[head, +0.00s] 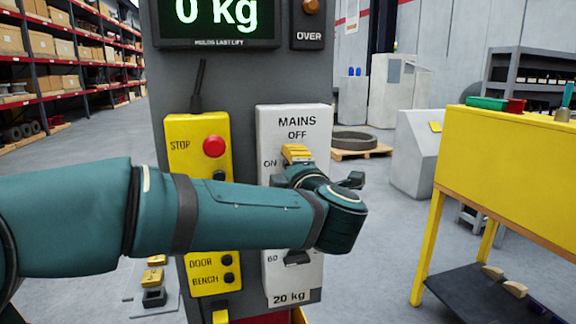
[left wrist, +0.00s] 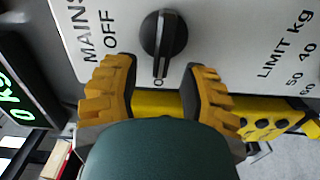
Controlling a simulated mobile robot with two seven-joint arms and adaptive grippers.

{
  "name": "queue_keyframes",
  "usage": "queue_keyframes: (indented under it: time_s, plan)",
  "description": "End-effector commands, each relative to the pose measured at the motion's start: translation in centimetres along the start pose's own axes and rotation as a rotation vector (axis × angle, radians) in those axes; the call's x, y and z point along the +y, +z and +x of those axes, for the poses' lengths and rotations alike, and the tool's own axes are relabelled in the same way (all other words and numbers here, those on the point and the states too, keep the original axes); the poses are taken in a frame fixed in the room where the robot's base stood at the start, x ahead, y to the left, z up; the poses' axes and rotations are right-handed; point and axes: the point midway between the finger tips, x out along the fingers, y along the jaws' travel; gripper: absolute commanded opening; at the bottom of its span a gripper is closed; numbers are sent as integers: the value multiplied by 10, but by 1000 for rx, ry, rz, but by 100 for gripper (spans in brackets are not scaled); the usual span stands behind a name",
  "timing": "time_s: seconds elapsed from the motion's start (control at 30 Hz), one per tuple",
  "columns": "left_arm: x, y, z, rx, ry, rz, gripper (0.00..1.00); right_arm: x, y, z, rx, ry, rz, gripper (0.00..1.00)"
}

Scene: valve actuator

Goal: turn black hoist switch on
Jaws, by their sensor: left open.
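The black rotary switch (left wrist: 163,37) is on the white MAINS panel (head: 295,117). In the left wrist view its ridge runs up and down, with the lower end beside a partly hidden "O"; "OFF" is printed to its left. My left gripper (left wrist: 160,72) is open, its yellow fingers on either side of the lower part of the switch, with gaps between. Whether a finger touches the panel I cannot tell. In the head view a yellow fingertip of the left gripper (head: 298,153) shows by "ON", and the gripper and arm hide the switch. My right gripper is not in view.
A yellow box (head: 183,130) with a red stop button (head: 214,146) is left of the white panel, behind my arm. A black limit knob (head: 297,258) is lower on the panel. A display (head: 218,20) reads 0 kg. A yellow bench (head: 510,155) stands at right.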

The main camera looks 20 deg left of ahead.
Motion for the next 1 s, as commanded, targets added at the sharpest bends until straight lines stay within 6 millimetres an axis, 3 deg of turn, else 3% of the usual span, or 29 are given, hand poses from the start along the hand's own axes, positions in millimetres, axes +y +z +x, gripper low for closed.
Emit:
queue_keyframes:
  time_s: [0.3,0.5,1.0]
  plan:
    - [1,0,-65,-4,2,-1,44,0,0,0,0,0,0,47]
    - [1,1,-90,-3,1,-1,44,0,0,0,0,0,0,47]
    - [-4,4,-94,-10,1,15,44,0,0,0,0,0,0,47]
